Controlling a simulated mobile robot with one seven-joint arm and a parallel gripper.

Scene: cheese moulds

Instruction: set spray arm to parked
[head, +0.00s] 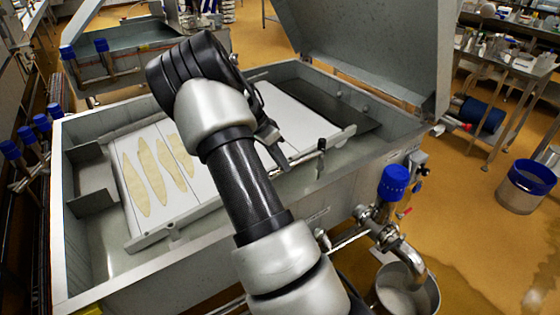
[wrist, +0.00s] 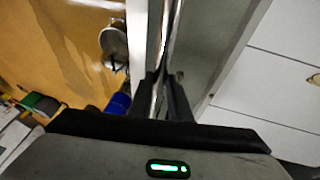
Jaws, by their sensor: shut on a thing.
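My gripper (wrist: 162,80) is shut on a thin upright-looking bar (wrist: 171,40) in the wrist view, which I take to be part of the spray arm. Only a narrow strip of it shows between the black fingers. In the head view my own arm covers most of the gripper and what it holds, and only a dark part of the gripper (head: 268,135) shows past the arm, over the open vat (head: 85,285). I cannot make out the spray arm's full shape or its position from these frames.
White panels (head: 290,118) and pale elongated pieces (head: 140,190) lie inside the vat. Its lid (head: 365,45) stands raised behind. A blue-topped valve (head: 393,183) and steel pail (head: 405,290) are at the front right. A blue-rimmed bin (head: 527,187) stands on the floor.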

